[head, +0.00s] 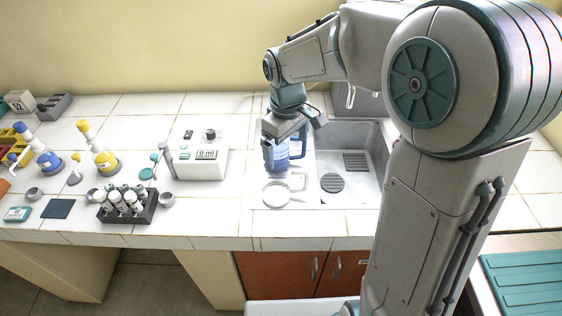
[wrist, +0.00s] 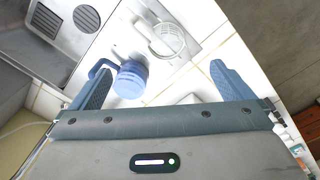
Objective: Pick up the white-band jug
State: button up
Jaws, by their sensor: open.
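A blue jug (head: 277,155) with a darker blue handle stands on the white tiled counter, left of the sink. In the wrist view the jug (wrist: 130,80) shows between my fingers, nearer the left one, with its handle close to that finger. A pale jug with a white handle (head: 277,194) stands in front of it; in the wrist view this pale jug (wrist: 165,38) is beyond the fingertips. I cannot make out a white band clearly on either. My gripper (head: 296,127) is open and empty, above the blue jug and partly hiding it. It also shows in the wrist view (wrist: 160,84).
The sink (head: 352,160) lies right of the jugs. A white instrument with a display (head: 202,158) stands to the left. The counter's front edge is near the pale jug.

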jog(key=w+a, duration=0.2)
jog(key=n+p, duration=0.1)
send_near(278, 177)
jog(key=s, duration=0.4)
jog(key=shift+f+p, duration=0.9)
jog(key=shift+f, duration=1.6)
jog(key=c, duration=1.1)
